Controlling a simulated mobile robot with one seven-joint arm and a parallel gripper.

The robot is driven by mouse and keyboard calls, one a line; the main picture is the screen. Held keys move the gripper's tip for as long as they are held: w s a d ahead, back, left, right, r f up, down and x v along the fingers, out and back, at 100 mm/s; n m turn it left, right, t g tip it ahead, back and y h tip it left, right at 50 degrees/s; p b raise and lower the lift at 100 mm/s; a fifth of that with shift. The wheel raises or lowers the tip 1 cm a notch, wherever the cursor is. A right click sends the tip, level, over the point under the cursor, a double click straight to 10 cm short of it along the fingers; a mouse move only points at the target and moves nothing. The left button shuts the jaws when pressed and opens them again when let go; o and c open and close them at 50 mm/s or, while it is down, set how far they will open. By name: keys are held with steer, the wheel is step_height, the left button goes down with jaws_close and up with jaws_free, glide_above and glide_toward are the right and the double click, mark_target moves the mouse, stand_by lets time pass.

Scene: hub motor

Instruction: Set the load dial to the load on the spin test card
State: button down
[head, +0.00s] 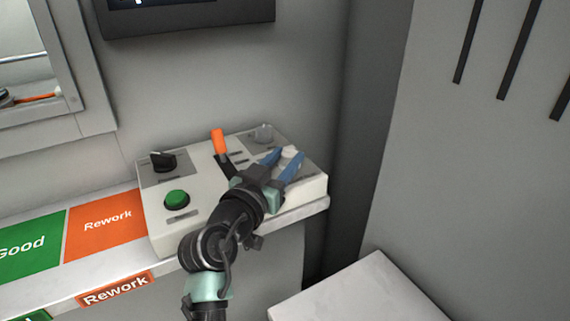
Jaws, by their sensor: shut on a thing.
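A pale control box (153,228) stands on the shelf. My gripper (289,157), with blue fingers, reaches over the box's right side. Its fingers are shut on a pale knob (290,151), which they partly hide. A black knob (162,160) sits at the back left. The labels are too small to read, so I cannot tell by name which knob is the load dial. I cannot make out a spin test card in this view.
A green button (177,198) is on the box's front left. An orange-handled lever (218,143) stands up left of my gripper. Green (32,244) and orange (105,223) areas, marked Good and Rework, lie to the left. A dark screen (185,14) is above.

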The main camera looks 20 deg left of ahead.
steer(key=shift+a, duration=0.1)
steer(key=shift+c, duration=2.3)
jaws_free()
steer(key=shift+s, duration=0.1)
steer(key=s+a+p, duration=0.2)
steer(key=s, duration=1)
steer(key=shift+s, duration=0.4)
